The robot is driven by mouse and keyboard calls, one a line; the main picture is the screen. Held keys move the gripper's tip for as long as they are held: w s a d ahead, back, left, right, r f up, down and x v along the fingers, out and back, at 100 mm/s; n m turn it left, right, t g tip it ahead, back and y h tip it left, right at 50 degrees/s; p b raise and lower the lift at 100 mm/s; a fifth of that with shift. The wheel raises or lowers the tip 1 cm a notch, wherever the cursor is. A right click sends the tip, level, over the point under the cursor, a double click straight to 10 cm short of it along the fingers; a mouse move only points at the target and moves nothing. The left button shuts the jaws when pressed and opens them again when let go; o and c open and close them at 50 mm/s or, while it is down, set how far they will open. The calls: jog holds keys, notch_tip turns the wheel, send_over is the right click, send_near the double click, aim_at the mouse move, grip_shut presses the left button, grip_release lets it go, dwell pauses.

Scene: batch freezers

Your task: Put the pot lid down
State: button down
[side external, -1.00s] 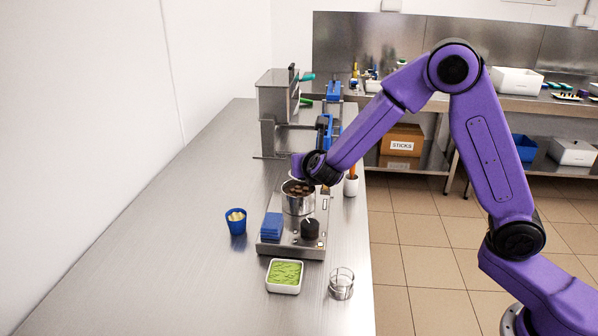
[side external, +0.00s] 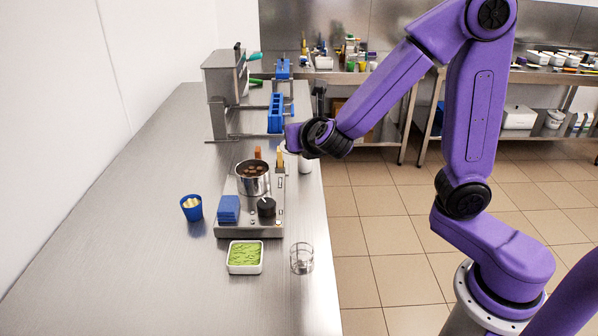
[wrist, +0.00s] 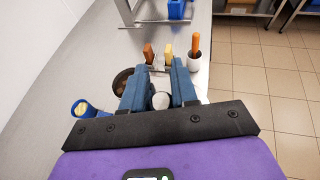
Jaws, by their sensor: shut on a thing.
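A steel pot (side external: 253,182) with brown pieces in dark liquid stands uncovered on the hotplate. In the wrist view its dark opening (wrist: 121,82) shows just left of my fingers. My gripper (wrist: 160,76) is beside and above the pot, on its right in the side view. Its two blue fingers are closed around a pale rounded piece (wrist: 161,100), which I take to be the pot lid's knob. A little pale surface shows under the gripper in the side view; the rest of the lid is hidden by my fingers and wrist.
A white holder with an orange-handled tool (wrist: 195,55) stands near my gripper. The bench's left is clear.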

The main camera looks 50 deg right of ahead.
jog(key=s+d+f, duration=0.6)
jog(key=d+f, duration=0.1)
jog(key=h, duration=0.1)
send_over(303, 186)
jog(key=shift+t, duration=0.4)
jog(key=f, duration=0.6)
jog(key=s+f, duration=0.1)
jog(key=f, duration=0.2)
jog(key=shift+a+f, duration=0.1)
jog(key=shift+w+f, duration=0.45)
jog(key=shift+f, duration=1.5)
jog(key=shift+f, duration=0.15)
jog(key=c, duration=0.9)
grip_release()
jog(key=shift+o, duration=0.2)
